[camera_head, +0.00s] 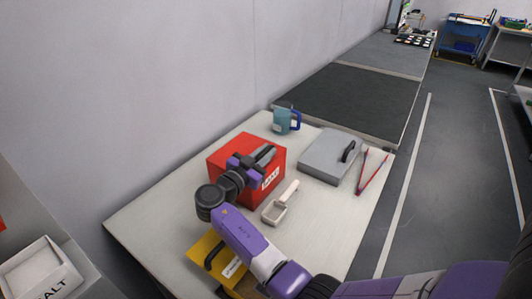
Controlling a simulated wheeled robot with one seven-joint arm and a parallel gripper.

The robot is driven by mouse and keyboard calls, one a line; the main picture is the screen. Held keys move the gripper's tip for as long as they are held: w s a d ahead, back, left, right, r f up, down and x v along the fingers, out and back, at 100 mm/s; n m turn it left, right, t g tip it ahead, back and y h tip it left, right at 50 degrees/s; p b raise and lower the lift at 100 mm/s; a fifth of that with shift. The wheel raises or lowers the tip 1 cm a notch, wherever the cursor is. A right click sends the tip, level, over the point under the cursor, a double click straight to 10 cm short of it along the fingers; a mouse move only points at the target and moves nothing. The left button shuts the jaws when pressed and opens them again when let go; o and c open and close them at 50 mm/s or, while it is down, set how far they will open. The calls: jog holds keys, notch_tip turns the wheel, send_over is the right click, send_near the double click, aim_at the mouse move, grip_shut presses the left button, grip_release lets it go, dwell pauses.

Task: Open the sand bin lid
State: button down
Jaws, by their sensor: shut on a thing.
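The sand bin is a red box (224,160) on the pale table, with a white label (271,178) on its front that is too small to read surely. Its lid looks closed. My gripper (263,155) is over the top of the bin, with its dark fingers at the lid. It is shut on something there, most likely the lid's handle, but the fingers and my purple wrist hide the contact.
A white scoop (279,206) lies right of the bin. A yellow case (207,245) is in front, partly under my arm. Bare table (155,205) lies left.

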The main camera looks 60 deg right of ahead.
jog(key=shift+w+a+r, duration=0.1)
jog(key=shift+w+r, duration=0.2)
jog(key=shift+r, duration=0.2)
jog(key=w+r+n+b, duration=0.3)
jog(key=w+r+n, duration=0.3)
jog(key=w+n, duration=0.2)
jog(key=w+d+r+n+b, duration=0.1)
jog(key=w+r+n+b, duration=0.3)
jog(key=w+n, duration=0.4)
jog(key=shift+w+r, duration=0.9)
jog(key=c, duration=1.5)
grip_release()
jog(key=shift+o, duration=0.5)
jog(key=shift+r, duration=0.1)
